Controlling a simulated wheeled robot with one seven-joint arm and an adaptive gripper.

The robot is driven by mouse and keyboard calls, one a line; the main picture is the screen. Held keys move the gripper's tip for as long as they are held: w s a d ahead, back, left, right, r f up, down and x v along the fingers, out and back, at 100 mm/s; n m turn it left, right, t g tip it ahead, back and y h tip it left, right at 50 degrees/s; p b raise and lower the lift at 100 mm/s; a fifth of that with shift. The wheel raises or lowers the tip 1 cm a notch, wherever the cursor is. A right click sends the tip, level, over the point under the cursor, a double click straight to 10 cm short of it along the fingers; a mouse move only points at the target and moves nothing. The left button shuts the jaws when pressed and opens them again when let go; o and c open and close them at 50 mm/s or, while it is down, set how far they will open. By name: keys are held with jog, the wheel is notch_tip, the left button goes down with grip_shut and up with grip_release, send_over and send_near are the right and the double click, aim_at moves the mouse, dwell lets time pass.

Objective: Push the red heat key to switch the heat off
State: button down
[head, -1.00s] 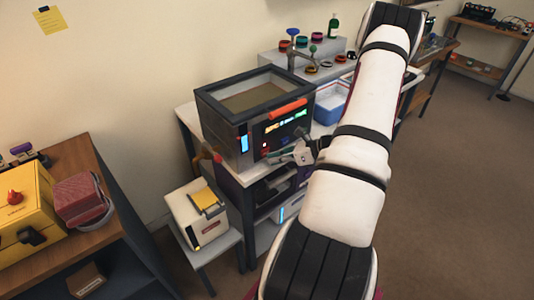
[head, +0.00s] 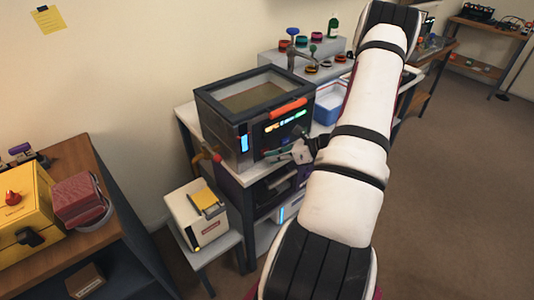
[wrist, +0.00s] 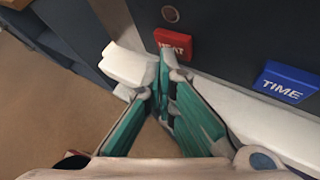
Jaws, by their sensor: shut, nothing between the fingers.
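The red heat key (wrist: 173,42), lettered HEAT, is on the dark front panel of the boxy machine (head: 236,150), and a small round lamp (wrist: 170,14) above it is dark. My gripper (wrist: 171,66) is shut and empty, its green fingers together. The fingertips are at the lower edge of the heat key and overlap it in the wrist view; I cannot tell whether they touch it. In the head view my gripper (head: 273,155) is at the lower front of the machine, and the key is not clearly visible there.
A blue TIME key (wrist: 285,82) is to the right of the heat key. An orange-red handle (head: 288,108) is at the machine's top front edge. A white box with yellow top (head: 200,215) stands on a low stand at left. A blue-white bin (head: 331,108) is behind.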

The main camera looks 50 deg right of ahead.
jog(key=shift+s+a, duration=0.1)
jog(key=shift+s, duration=0.35)
jog(key=s, duration=0.2)
jog(key=s+a+p, duration=0.1)
jog(key=s, duration=0.2)
jog(key=shift+s+a, duration=0.2)
jog(key=shift+s, duration=0.15)
dwell(0.5)
